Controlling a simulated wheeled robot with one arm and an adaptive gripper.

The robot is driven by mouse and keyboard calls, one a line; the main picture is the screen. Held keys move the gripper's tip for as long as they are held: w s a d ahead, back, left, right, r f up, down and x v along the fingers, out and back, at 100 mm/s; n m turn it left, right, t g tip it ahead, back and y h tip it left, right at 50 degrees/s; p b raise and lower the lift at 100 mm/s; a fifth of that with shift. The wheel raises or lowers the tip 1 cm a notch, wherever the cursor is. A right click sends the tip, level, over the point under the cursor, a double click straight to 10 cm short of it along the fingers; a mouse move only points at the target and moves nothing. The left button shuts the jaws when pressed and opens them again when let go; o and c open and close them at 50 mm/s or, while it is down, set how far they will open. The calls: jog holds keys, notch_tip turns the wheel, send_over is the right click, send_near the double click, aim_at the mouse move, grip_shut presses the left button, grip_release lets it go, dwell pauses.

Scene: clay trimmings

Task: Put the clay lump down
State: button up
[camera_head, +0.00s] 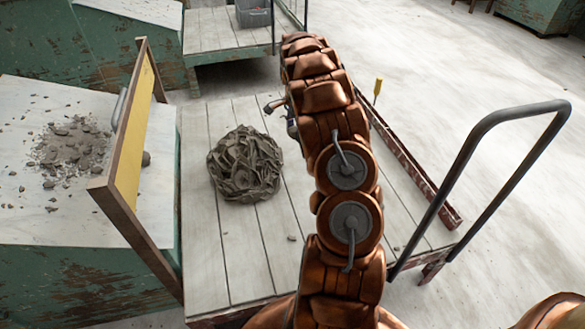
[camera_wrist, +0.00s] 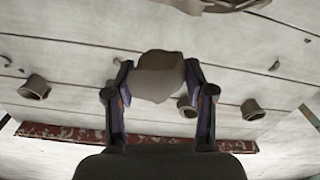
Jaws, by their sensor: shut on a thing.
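The clay lump (camera_wrist: 158,76) is grey-brown and sits between the fingertips of my gripper (camera_wrist: 159,88) in the wrist view. My gripper is shut on it. Pale planks lie beneath it, and I cannot tell whether the lump touches them. In the head view my arm hides the lump and most of my gripper. A pile of grey clay trimmings (camera_head: 245,163) lies on the planked cart (camera_head: 235,262), left of my arm. Part of a clay heap also shows at the top edge of the wrist view (camera_wrist: 215,4).
Small brown clay pieces (camera_wrist: 35,87) (camera_wrist: 252,110) lie on the planks. A yellow board with a brown frame (camera_head: 140,112) stands at the cart's left, beside a bench (camera_head: 70,215) with crumbs. A grey handle (camera_head: 470,160) rises at the right. Bare planks lie in front of the pile.

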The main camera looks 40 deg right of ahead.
jog(key=s+d+f+m+b, duration=0.3)
jog(key=d, duration=0.2)
notch_tip(320, 180, down, 10)
jog(key=b, duration=0.4)
jog(key=shift+d+f, duration=0.1)
jog(key=shift+d, duration=0.05)
jog(key=o, duration=1.4)
